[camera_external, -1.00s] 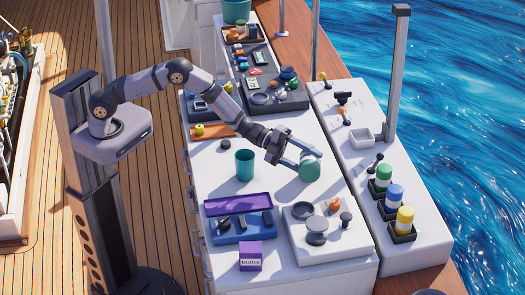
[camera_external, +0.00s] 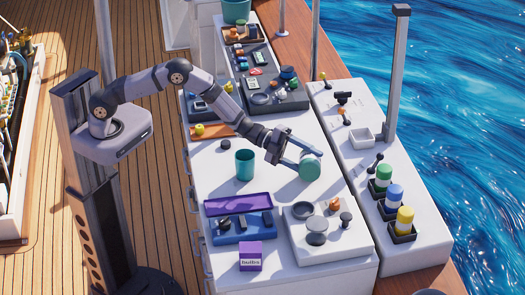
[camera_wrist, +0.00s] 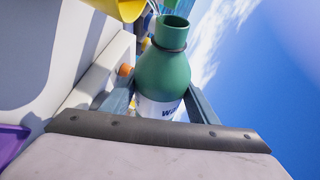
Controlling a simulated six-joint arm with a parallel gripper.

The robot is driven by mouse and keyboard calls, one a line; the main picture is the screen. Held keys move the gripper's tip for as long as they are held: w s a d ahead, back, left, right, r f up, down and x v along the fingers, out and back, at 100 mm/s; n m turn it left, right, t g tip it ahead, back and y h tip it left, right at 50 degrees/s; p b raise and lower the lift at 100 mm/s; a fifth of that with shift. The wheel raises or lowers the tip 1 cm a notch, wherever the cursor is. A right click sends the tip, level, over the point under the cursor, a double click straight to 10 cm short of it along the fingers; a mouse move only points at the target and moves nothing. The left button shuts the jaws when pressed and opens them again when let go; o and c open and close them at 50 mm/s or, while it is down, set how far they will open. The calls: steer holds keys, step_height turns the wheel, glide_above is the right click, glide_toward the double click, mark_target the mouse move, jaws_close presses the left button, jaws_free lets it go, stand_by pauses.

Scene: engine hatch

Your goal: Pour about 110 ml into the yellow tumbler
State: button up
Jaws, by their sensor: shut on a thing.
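My gripper (camera_external: 302,160) is shut on a green bottle (camera_external: 310,171), held above the right part of the white counter. In the wrist view the bottle (camera_wrist: 163,75) sits between both fingers, with an open-looking neck at the top and a white label partly hidden by the gripper. A teal tumbler (camera_external: 245,165) stands upright on the counter, left of and apart from the bottle. I cannot make out a yellow tumbler for certain. A yellow thing (camera_wrist: 127,8) is cut off at the top of the wrist view; I cannot tell what it is.
A purple tray (camera_external: 238,205), a blue tray (camera_external: 240,232) and a purple box (camera_external: 250,257) are at the front. A white panel (camera_external: 335,243) with knobs lies front right. Green, blue and yellow canisters (camera_external: 404,219) stand in dark holders at the right.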

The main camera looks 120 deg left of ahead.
steer(key=f+m, duration=0.1)
steer(key=d+f+m+g+y, duration=0.1)
steer(key=f, duration=0.1)
steer(key=f+m+g, duration=0.1)
steer(key=m, duration=0.1)
steer(key=shift+w+d+f+y, duration=0.15)
steer(key=shift+w+f+y, duration=0.1)
steer(key=shift+y, duration=0.15)
steer(key=shift+m+g+b, duration=0.3)
steer(key=shift+b, duration=0.35)
steer(key=shift+f+m+b, duration=0.1)
steer(key=shift+m+b, duration=0.2)
steer(key=shift+b, duration=0.6)
stand_by(0.6)
steer(key=b, duration=0.2)
steer(key=m+g+y+b, duration=0.1)
steer(key=b, duration=0.1)
steer(key=shift+s+a+f, duration=0.2)
steer(key=shift+a+f, duration=0.15)
steer(key=shift+f, duration=0.05)
steer(key=r+b, duration=0.1)
steer(key=b, duration=0.2)
steer(key=r+m+y+b, duration=0.1)
steer(key=b, duration=0.2)
steer(key=shift+s+a, duration=0.15)
steer(key=shift+a, duration=0.2)
steer(key=shift+g+b, duration=0.4)
steer(key=shift+b, duration=0.5)
